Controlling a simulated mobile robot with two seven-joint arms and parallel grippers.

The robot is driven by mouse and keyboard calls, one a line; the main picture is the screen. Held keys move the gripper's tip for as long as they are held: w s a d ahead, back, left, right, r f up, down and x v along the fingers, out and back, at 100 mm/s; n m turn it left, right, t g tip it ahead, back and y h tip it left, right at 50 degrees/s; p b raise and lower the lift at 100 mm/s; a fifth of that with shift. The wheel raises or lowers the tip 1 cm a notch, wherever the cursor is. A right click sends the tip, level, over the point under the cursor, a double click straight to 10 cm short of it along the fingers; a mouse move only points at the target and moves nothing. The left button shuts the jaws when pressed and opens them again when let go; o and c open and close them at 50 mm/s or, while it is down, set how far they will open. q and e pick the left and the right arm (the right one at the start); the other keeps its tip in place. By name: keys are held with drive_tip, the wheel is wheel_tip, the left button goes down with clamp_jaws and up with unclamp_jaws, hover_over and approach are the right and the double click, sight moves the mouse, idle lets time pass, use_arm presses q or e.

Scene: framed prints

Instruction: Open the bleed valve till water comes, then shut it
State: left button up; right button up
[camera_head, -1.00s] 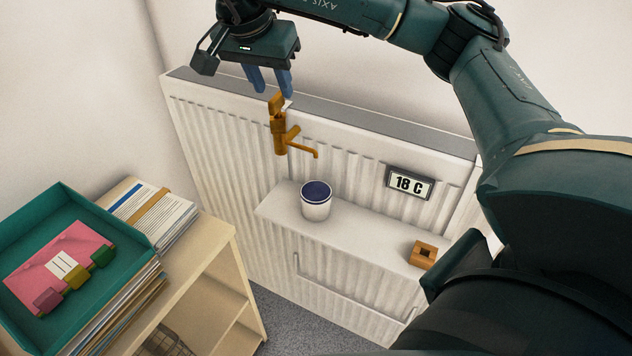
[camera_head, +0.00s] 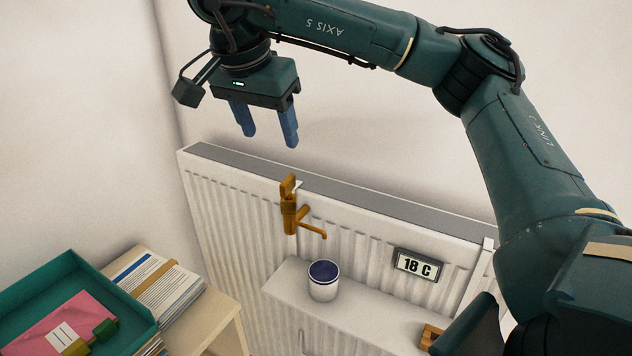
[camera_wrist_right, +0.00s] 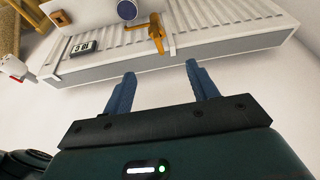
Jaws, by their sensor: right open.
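The brass bleed valve (camera_head: 290,212), with a flat handle on top and a spout pointing right, is fixed to the front of the white radiator (camera_head: 232,205). It also shows in the right wrist view (camera_wrist_right: 157,36). A white cup (camera_head: 323,283) with a dark blue inside stands on the shelf below and slightly right of the spout. No water stream is visible. My right gripper (camera_head: 270,142) is open and empty, with its blue fingers above the valve and apart from it. In the right wrist view the open fingers (camera_wrist_right: 160,85) have nothing between them. My left gripper is not in view.
A display reading 18 C (camera_head: 417,265) is on the radiator, right of the cup. A brown block (camera_head: 430,337) sits on the shelf (camera_head: 372,315). A green tray (camera_head: 60,275) and stacked papers (camera_head: 150,285) lie on a wooden cabinet at left. The wall above the radiator is clear.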

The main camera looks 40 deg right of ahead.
drive_tip(key=shift+o, duration=0.8)
drive_tip(key=shift+d+f+m+y+b, duration=0.1)
drive_tip(key=shift+f+m+y+b, duration=0.45)
drive_tip(key=shift+m, duration=0.35)
drive_tip(key=m+t+y+b, duration=0.2)
drive_tip(key=m+y+b, duration=0.3)
drive_tip(key=m, duration=1)
approach(290, 179)
drive_tip(key=x, duration=1.3)
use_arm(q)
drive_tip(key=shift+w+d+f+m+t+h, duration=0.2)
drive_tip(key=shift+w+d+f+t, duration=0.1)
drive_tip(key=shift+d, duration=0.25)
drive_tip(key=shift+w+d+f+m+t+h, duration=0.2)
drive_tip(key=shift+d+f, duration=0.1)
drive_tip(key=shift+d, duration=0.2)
